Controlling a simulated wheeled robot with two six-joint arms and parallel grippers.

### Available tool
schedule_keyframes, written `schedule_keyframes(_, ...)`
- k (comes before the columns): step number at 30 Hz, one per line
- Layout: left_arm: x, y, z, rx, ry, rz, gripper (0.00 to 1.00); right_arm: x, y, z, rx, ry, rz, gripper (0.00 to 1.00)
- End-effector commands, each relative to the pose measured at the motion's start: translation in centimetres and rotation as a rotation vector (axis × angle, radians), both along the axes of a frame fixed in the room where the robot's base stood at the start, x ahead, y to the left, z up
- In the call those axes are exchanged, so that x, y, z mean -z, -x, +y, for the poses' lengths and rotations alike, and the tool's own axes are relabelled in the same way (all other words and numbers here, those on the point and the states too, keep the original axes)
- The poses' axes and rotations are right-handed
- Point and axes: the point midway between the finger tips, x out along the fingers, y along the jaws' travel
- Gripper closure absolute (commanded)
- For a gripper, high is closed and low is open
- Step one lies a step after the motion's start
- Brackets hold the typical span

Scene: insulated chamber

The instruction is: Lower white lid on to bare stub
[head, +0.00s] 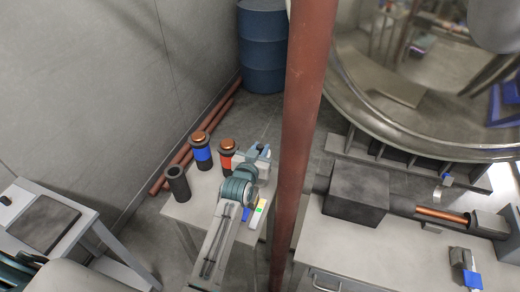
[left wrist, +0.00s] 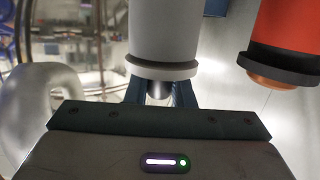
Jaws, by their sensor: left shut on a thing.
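My left gripper (head: 258,157) is over the right part of the small table, right beside the red-banded stub (head: 227,154). In the left wrist view its blue fingers (left wrist: 160,92) are shut on the white lid (left wrist: 163,35), a pale cylinder with a flange and a metal knob at the knob end. In the head view the gripper largely hides the lid, and I cannot tell what is under it. The bare stub (head: 178,184), dark and uncapped, stands upright at the table's left edge. The red-banded stub also shows in the left wrist view (left wrist: 285,35). My right gripper is not seen.
A blue-banded stub with a copper top (head: 202,153) stands between the bare and red ones. A rusty vertical pipe (head: 303,130) rises right of my left arm. A blue drum (head: 262,50) stands behind. Right is a workbench (head: 350,240) with a dark block (head: 352,193).

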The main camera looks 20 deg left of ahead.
Motion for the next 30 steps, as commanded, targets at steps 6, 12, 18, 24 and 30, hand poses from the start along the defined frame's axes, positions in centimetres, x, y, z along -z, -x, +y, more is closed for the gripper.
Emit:
schedule_keyframes(6,0.05,0.01,0.01,0.000,0.000,0.000,1.00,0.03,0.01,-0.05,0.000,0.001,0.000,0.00)
schedule_keyframes(12,0.14,0.01,0.01,0.000,0.000,0.000,1.00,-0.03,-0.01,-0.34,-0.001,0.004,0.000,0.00)
schedule_keyframes(18,0.32,0.01,0.01,0.000,0.000,0.000,1.00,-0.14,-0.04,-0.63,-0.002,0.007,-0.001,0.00)
schedule_keyframes(24,0.45,0.01,0.01,0.000,0.000,0.000,1.00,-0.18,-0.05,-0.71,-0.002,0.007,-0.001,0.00)
schedule_keyframes(30,0.47,0.01,0.01,0.000,0.000,0.000,0.70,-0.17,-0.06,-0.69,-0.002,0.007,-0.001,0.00)
